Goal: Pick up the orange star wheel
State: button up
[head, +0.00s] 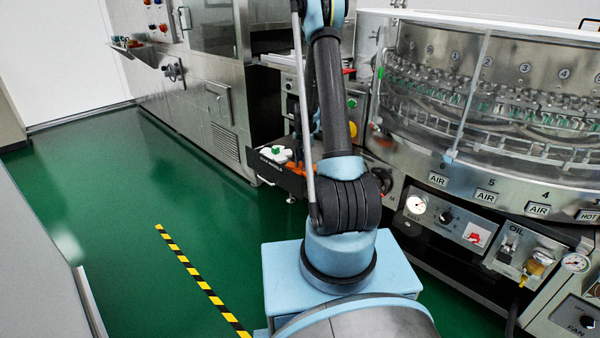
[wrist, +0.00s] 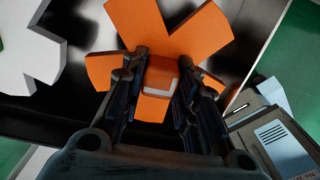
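The orange star wheel (wrist: 208,30) fills the upper middle of the wrist view, its broad flat arms spread over a dark tray (wrist: 84,20). At its centre is a raised orange hub with a pale square top. My gripper (wrist: 164,62) has one finger on each side of this hub; I cannot tell whether both fingers press on it. In the head view, only a small part of the orange star wheel (head: 296,168) shows behind my arm, on the dark tray (head: 266,172). My gripper is mostly hidden there by my own arm.
A white star wheel (wrist: 26,50) lies to the left on the same tray; in the head view it shows a green top (head: 276,150). The rotary washer (head: 480,110) stands close on the right. Green floor (head: 110,200) is clear on the left.

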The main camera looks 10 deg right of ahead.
grip_shut()
